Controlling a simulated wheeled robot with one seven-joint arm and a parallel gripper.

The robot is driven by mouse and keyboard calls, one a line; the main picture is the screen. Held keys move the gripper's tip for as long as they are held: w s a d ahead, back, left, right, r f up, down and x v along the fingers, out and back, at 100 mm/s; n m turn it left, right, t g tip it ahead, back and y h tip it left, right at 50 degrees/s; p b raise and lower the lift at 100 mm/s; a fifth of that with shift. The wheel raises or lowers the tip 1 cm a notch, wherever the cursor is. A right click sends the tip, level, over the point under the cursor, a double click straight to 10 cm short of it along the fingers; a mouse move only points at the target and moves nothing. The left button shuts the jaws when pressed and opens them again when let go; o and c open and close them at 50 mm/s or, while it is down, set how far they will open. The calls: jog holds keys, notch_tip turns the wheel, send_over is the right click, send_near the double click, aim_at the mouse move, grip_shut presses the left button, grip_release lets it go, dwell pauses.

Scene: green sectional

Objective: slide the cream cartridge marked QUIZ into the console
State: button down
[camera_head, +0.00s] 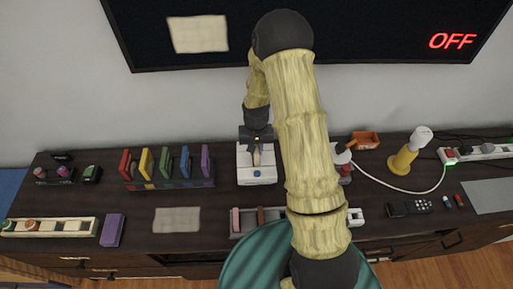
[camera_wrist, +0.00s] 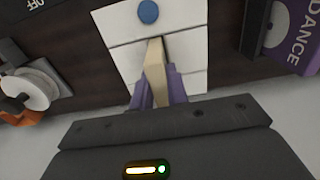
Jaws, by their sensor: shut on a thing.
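My gripper (camera_head: 257,146) is above the white console (camera_head: 257,177) in the head view. In the wrist view its purple fingers (camera_wrist: 158,90) are shut on a narrow cream cartridge (camera_wrist: 154,58). The cartridge stands over the console (camera_wrist: 120,28), in line with the slot in its top. Its far end is close to the blue button (camera_wrist: 148,12). I cannot tell how deep it sits in the slot. The QUIZ marking cannot be seen.
A rack of coloured cartridges (camera_head: 170,184) stands left of the console. A purple DANCE cartridge (camera_wrist: 290,35) shows at right in the wrist view. A yellow lamp-like thing (camera_head: 403,158) stands at the right. An OFF screen (camera_head: 380,30) hangs above.

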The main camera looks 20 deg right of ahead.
jog(key=shift+f+b, duration=1)
jog(key=shift+f, duration=0.55)
jog(key=c, duration=1.3)
grip_release()
jog(key=shift+r, duration=0.15)
notch_tip(320, 180, up, 17)
jog(key=b, duration=0.1)
jog(key=shift+s+r, duration=0.1)
jog(key=shift+r, duration=0.05)
